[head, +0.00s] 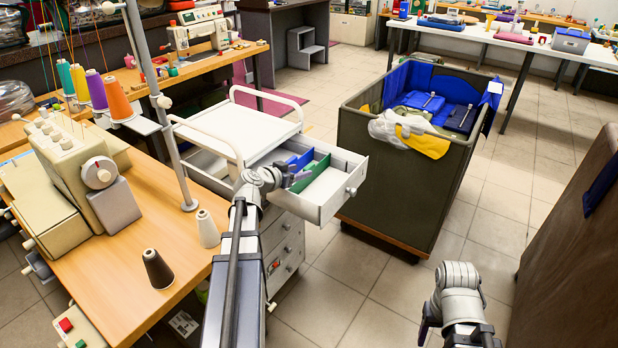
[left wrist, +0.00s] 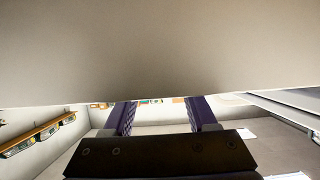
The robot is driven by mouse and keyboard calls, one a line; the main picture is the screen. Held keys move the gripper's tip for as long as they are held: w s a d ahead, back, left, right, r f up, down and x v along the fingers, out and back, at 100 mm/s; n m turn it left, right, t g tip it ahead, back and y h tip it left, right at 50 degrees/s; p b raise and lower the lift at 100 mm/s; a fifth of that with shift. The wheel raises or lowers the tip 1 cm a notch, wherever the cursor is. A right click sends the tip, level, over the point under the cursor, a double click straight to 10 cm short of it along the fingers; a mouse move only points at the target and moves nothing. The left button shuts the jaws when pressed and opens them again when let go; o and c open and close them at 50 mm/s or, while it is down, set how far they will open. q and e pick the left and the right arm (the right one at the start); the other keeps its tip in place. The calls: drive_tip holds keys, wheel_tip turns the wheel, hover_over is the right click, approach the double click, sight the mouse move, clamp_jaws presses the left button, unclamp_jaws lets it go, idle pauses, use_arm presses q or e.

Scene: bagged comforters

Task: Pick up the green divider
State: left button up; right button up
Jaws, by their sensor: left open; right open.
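The green divider (head: 312,175) stands upright in the open top drawer (head: 345,188) of a white cart (head: 238,122). My left gripper (head: 289,177) is over the left part of this drawer, close beside the green divider. Its wrist partly covers the drawer's left side. In the left wrist view, its two purple fingers (left wrist: 161,112) are apart with no object seen between them. A pale, plain surface fills the upper half there, and the green divider is not visible. My right gripper (head: 424,331) is low at the bottom right, mostly hidden by its wrist, away from the drawer, and open.
A blue piece (head: 300,162) stands in the drawer behind the green divider. A dark bin (head: 390,180) with blue bags is right of the drawer. A wooden table (head: 150,230) with sewing machines and thread cones lies left. A brown panel (head: 570,260) stands at right.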

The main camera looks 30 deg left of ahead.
sight(305, 169)
use_arm(q)
drive_tip(key=b+x, duration=0.1)
drive_tip(key=x, duration=0.3)
drive_tip(key=shift+w+d, duration=0.15)
drive_tip(key=shift+w, duration=0.1)
drive_tip(key=shift+s, duration=0.1)
clamp_jaws()
